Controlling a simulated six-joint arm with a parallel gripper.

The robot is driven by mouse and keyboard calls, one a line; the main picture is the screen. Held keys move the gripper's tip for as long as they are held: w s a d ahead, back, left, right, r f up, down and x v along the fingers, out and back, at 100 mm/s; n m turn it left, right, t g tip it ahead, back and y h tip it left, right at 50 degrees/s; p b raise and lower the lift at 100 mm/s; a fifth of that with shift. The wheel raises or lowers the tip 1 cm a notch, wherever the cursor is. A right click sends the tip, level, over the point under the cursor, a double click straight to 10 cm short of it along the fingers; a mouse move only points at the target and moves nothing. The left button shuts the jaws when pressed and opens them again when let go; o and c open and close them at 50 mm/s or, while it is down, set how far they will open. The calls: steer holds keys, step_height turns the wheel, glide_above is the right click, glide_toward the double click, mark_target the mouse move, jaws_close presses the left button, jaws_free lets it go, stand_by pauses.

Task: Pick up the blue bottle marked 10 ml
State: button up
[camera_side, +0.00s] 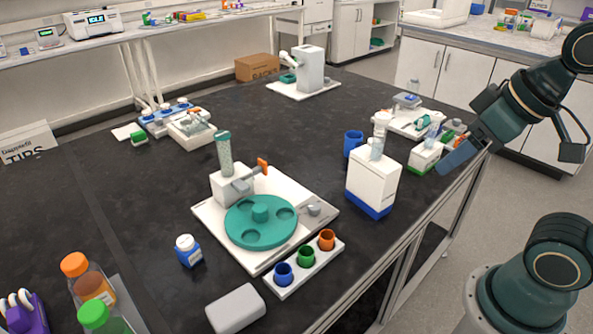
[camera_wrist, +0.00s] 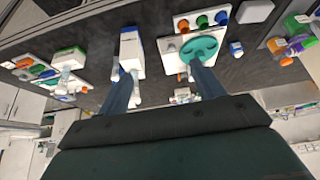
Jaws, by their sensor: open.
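A small blue bottle (camera_side: 189,251) with a white cap stands upright on the black bench, left of the white station with the teal round rack. Its label is too small to read. It also shows in the wrist view (camera_wrist: 236,48), at the upper right beside the teal rack. My gripper (camera_side: 458,160) is raised at the right edge of the bench, far from the bottle. In the wrist view my gripper (camera_wrist: 160,75) has its two blue fingers wide apart, with nothing held between them.
The station with the teal rack (camera_side: 261,222) and a block with blue, green and orange cups (camera_side: 305,267) stand right of the bottle. A white and blue dispenser (camera_side: 372,182) stands nearer my gripper. A grey block (camera_side: 235,309) and capped bottles (camera_side: 88,284) are in front. Bench left of the bottle is clear.

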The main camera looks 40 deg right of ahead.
steer(key=w, duration=0.1)
steer(key=n+g+y, duration=0.1)
steer(key=n+y, duration=0.1)
steer(key=n, duration=0.3)
glide_above(186, 240)
steer(key=s+d, duration=0.2)
steer(key=s, duration=0.2)
step_height(186, 240, down, 16)
steer(key=shift+s+a+r, duration=0.15)
steer(key=shift+a, duration=0.05)
steer(key=shift+x, duration=4.3)
steer(key=shift+d, duration=0.15)
